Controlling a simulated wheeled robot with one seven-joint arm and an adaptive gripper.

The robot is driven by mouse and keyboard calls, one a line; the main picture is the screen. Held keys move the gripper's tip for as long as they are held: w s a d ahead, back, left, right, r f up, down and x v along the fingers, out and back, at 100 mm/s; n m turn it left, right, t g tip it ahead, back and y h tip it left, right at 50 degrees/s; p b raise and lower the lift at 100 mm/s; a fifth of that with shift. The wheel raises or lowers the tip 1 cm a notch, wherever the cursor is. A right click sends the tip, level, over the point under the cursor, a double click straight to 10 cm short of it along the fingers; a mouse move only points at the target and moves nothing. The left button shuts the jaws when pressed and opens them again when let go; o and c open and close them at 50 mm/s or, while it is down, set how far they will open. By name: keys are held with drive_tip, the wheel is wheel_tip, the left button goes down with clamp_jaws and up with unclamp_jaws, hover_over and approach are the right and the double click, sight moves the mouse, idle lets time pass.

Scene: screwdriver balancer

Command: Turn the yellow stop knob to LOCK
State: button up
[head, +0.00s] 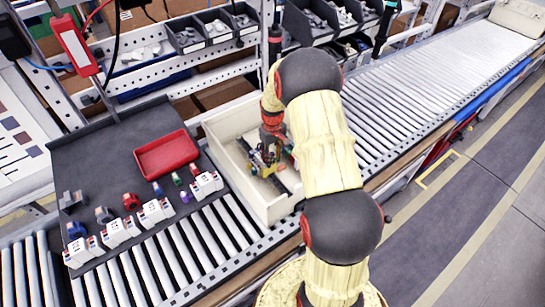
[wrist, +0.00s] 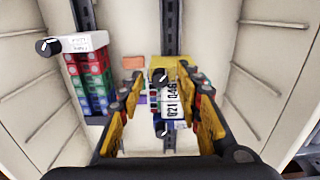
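I cannot make out a yellow stop knob or a LOCK mark in either view. My gripper (head: 265,160) points down into a cream tote (head: 222,125) on the roller conveyor. In the wrist view my gripper (wrist: 167,92) has its yellow-and-black fingers apart. A white module (wrist: 171,103) with printed characters and dark round parts shows between or beyond them. Gaps show on both sides of it, so it does not look held. A yellow block (wrist: 180,66) lies beyond the fingertips; I cannot tell what it is.
In the tote stands a stack of red, green and blue blocks (wrist: 90,85). A red tray (head: 166,155) and several small white modules (head: 155,212) lie on a dark mat (head: 90,160) to the left. Dark tools (head: 275,45) hang behind the tote. The conveyor at right (head: 450,80) is clear.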

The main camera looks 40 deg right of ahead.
sight(273, 158)
wheel_tip(273, 158, up, 12)
idle(0.5)
idle(0.5)
drive_tip(key=s+a+r+t+b, duration=0.1)
drive_tip(key=s+a+r+t, duration=0.1)
drive_tip(key=s+a+r, duration=0.7)
drive_tip(key=s+a+r+t+b, duration=0.1)
drive_tip(key=s+a+r+t, duration=0.2)
drive_tip(key=s+a+r, duration=0.7)
drive_tip(key=shift+s+a+r+t, duration=0.3)
drive_tip(key=shift+s+a, duration=2.45)
drive_tip(key=shift+a, duration=0.95)
